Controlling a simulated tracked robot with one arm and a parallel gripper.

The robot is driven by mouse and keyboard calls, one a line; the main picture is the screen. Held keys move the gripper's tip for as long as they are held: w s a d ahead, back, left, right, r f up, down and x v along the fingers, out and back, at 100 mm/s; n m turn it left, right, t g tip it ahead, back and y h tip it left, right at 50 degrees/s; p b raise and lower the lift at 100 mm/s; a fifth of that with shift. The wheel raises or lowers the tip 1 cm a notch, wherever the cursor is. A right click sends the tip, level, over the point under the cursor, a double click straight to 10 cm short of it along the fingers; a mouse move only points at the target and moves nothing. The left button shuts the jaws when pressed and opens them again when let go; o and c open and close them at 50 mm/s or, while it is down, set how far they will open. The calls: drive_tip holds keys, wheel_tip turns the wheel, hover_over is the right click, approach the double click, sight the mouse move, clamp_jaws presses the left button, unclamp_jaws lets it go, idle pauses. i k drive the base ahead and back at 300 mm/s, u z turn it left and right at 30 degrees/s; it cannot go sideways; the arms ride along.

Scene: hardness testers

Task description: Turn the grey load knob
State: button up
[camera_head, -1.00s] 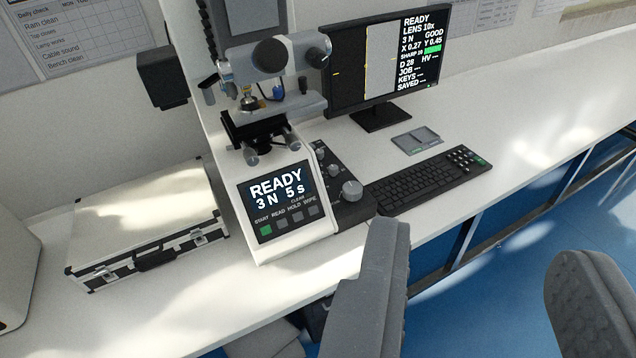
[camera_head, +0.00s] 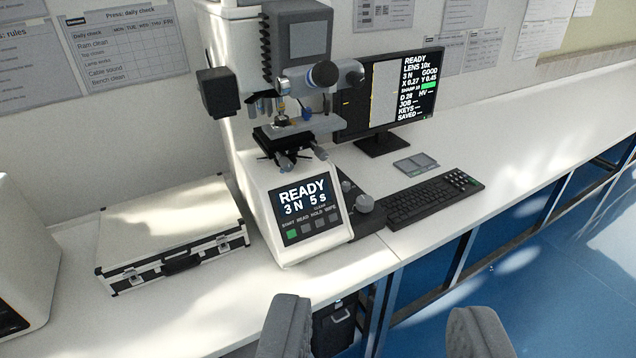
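The hardness tester (camera_head: 262,215) is a white bench machine with a tilted front screen (camera_head: 304,200) reading READY, 3 N, 5 s. On its right side a dark panel (camera_head: 366,220) carries grey knobs. The largest knob (camera_head: 364,204) is at the front of this panel. A smaller one (camera_head: 346,186) sits behind it, partly hidden by the screen housing. I cannot read any label telling which is the load knob. My gripper (camera_head: 382,318) is open and empty. Its two grey fingers are wide apart at the bottom of the view, in front of the bench and apart from the knobs.
A keyboard (camera_head: 432,203) lies right of the knob panel, with a small grey pad (camera_head: 416,164) and a monitor (camera_head: 392,98) behind. A silver case (camera_head: 172,235) lies left of the tester. The bench front (camera_head: 430,245) is clear.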

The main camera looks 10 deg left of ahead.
sight(346, 186)
drive_tip(key=u, duration=0.1)
drive_tip(key=i, duration=1)
drive_tip(key=z, duration=0.1)
